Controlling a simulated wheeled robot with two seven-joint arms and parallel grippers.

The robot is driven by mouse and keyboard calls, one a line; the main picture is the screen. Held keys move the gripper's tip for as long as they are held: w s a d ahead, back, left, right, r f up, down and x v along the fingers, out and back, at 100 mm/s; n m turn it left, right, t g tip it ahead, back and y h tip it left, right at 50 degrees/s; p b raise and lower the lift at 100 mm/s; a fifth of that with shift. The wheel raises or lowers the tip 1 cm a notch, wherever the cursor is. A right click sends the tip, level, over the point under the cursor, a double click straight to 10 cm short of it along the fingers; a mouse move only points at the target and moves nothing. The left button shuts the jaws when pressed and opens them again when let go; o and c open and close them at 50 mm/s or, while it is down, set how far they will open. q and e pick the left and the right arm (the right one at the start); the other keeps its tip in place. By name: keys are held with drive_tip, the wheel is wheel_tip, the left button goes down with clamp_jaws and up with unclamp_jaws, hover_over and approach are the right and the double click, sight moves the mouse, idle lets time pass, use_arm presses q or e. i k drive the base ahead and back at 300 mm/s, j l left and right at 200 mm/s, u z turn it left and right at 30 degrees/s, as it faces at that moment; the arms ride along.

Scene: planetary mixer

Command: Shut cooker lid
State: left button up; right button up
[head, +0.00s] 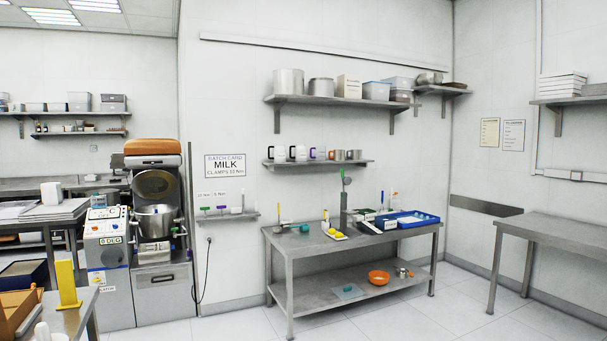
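The cooker (153,277) stands at the left, against the wall end. Its round metal lid (156,184) appears raised and tilted back above the steel bowl (157,222), with the bowl's mouth uncovered. An orange-brown padded or rounded part (153,147) sits on top behind the lid. A control panel (105,226) with dials and buttons is on the cooker's left side. The lid's handle is too small to make out. Neither of my grippers is in view.
A steel table (290,240) with tools and a blue tray (411,219) stands at centre. A bench corner with a yellow upright piece (67,284) is at lower left, in front of the cooker. A bare steel table (555,233) is at right. Tiled floor between is clear.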

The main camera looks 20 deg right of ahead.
sight(173, 183)
drive_tip(key=z, duration=0.25)
drive_tip(key=u, duration=0.25)
drive_tip(key=i, duration=3.3)
drive_tip(key=i+z, duration=0.15)
drive_tip(key=i, duration=0.7)
drive_tip(key=i+j+z, duration=0.1)
drive_tip(key=i, duration=0.8)
drive_tip(key=i+j+z, duration=0.2)
